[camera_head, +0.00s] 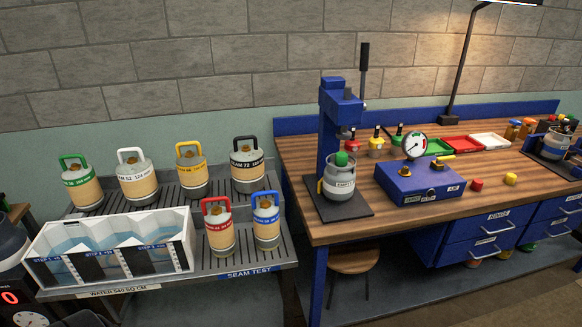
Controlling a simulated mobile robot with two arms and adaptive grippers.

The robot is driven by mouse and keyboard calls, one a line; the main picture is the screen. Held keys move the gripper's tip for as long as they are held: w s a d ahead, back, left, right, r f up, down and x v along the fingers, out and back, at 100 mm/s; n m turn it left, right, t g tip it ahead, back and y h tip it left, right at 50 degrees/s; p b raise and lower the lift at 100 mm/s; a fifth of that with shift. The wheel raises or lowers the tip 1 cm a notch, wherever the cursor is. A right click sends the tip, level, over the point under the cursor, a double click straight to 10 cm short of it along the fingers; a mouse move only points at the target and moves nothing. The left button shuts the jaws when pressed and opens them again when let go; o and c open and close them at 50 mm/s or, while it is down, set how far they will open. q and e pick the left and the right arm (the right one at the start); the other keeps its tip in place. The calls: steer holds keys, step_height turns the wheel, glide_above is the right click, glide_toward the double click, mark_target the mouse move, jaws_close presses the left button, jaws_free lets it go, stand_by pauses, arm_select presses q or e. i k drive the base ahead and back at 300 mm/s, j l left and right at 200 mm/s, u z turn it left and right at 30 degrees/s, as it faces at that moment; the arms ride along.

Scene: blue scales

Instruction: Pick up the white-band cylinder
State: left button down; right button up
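The white-band cylinder (137,177) stands upright on the grooved metal rack at the back left. It has a white handle, a white labelled band and a tan lower body. It stands between the green-band cylinder (82,184) and the yellow-band cylinder (192,171). Neither of my grippers can be made out in this view.
The water tank (187,219) fills the rack's front left. Black-band (247,166), red-band (219,229) and blue-band (266,221) cylinders stand to the right. A wooden bench (300,160) at right holds a blue press (328,130) with a grey cylinder (342,180) and a gauge box (420,184).

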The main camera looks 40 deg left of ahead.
mark_target(338, 183)
steer(key=u, duration=0.85)
